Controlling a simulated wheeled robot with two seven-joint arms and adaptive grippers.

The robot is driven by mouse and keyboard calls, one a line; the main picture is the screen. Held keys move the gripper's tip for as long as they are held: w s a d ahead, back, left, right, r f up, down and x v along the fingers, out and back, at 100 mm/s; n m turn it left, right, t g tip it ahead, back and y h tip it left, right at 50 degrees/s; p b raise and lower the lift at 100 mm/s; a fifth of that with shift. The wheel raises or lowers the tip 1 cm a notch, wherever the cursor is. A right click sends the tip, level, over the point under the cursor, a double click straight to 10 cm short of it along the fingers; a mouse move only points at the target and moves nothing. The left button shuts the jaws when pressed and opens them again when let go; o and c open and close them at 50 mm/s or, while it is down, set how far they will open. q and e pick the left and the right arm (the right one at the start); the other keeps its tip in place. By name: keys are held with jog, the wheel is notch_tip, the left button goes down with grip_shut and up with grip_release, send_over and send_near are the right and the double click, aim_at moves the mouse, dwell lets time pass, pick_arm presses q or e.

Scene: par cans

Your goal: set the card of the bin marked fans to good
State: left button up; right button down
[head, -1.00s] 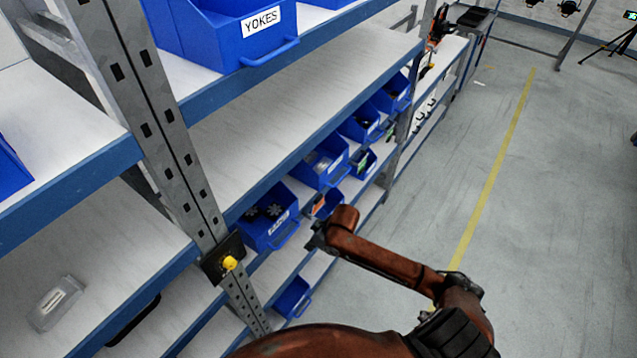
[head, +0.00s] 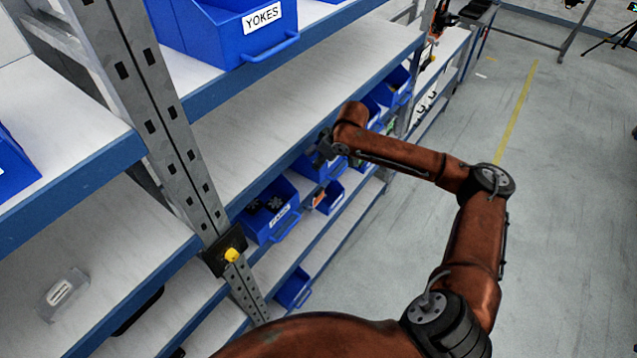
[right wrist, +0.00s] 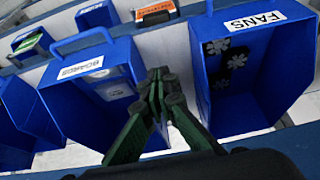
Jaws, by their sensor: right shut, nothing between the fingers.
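The bin marked FANS (head: 249,228) is a blue open bin on a middle shelf, holding dark fan shapes. It is at the right in the right wrist view (right wrist: 294,88), with its label facing the camera. An orange card (right wrist: 155,11) in a dark holder shows at the top, left of the FANS bin; it looks small in the head view (head: 319,197). I cannot tell which bin it belongs to. My right gripper (head: 326,146) is shut and empty. In the right wrist view its fingertips (right wrist: 158,82) are between the FANS and BOARDS bins. My left gripper is out of view.
A blue BOARDS bin (right wrist: 84,102) stands left of the FANS bin in the wrist view. A green card (right wrist: 27,42) is farther left. A YOKES bin (head: 222,35) is on the shelf above. A metal post with a yellow knob (head: 231,255) stands nearer. The floor at right is clear.

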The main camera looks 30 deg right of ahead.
aim_at(319, 196)
jog(key=shift+w+f, duration=0.1)
jog(key=shift+f, duration=0.05)
jog(key=p+x, duration=0.1)
jog(key=x, duration=0.9)
jog(key=shift+a+p, duration=0.1)
jog(key=shift+p, duration=0.25)
jog(key=s, duration=0.1)
jog(key=s+d+p, duration=0.1)
jog(key=s, duration=0.1)
jog(key=shift+s+d, duration=0.3)
jog(key=shift+s, duration=0.05)
jog(key=shift+f, duration=0.1)
